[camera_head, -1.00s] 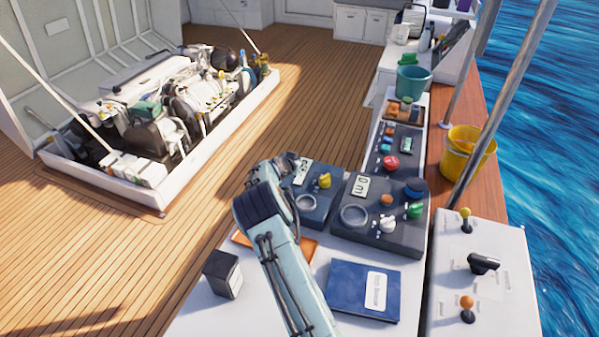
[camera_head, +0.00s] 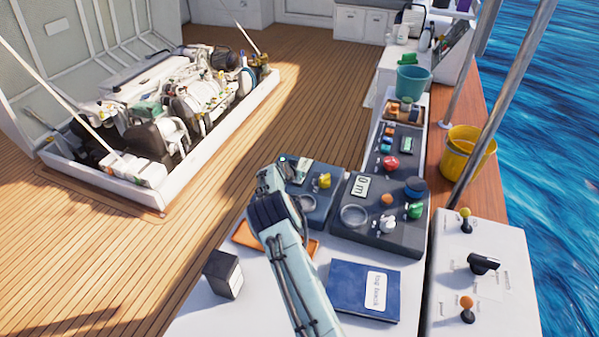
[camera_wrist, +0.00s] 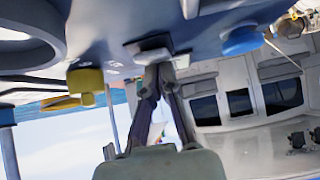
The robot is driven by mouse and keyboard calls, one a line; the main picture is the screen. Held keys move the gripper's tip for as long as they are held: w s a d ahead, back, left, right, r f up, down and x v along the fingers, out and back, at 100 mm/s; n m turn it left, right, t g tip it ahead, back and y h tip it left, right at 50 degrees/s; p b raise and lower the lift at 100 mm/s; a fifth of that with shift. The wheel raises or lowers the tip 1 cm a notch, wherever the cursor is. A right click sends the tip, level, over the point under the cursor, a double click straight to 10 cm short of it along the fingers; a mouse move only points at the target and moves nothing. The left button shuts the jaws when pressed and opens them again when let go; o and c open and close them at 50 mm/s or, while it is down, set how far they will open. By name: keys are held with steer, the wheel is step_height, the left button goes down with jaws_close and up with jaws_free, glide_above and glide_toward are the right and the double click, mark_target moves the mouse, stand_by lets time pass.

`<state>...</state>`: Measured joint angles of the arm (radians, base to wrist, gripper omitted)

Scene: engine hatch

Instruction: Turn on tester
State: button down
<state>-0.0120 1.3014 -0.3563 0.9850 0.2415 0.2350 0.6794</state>
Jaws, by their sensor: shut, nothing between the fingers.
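The blue-grey unit (camera_head: 325,207), apparently the tester, lies on the white counter with a yellow knob (camera_head: 324,181), a round gauge (camera_head: 306,203) and a small display (camera_head: 303,171). A small teal spot (camera_head: 283,158) shows at its far left corner. In the wrist view, its blue face (camera_wrist: 110,20) fills the top, with the yellow knob (camera_wrist: 86,82) at left, a dark block (camera_wrist: 150,44) in the middle and a blue knob (camera_wrist: 241,39) at right. My gripper (camera_wrist: 160,72) is shut and empty, its tips close to the dark block; contact cannot be told. My arm hides them in the head view.
A dark grey panel (camera_head: 385,238) with several knobs stands right of the unit. A blue book (camera_head: 350,290), an orange tray (camera_head: 245,236) and a dark box (camera_head: 222,274) lie nearer. A white lever box (camera_head: 480,270) is at the right.

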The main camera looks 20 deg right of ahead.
steer(key=shift+s+a, duration=0.1)
steer(key=shift+s+a+f, duration=0.1)
steer(key=shift+s+a, duration=0.4)
steer(key=r, duration=0.4)
steer(key=shift+s+a+r, duration=0.25)
steer(key=shift+a+r, duration=0.1)
steer(key=shift+r, duration=0.05)
steer(key=v, duration=0.9)
steer(key=shift+s+a+f, duration=0.2)
steer(key=shift+s+a, duration=0.1)
steer(key=shift+s, duration=0.1)
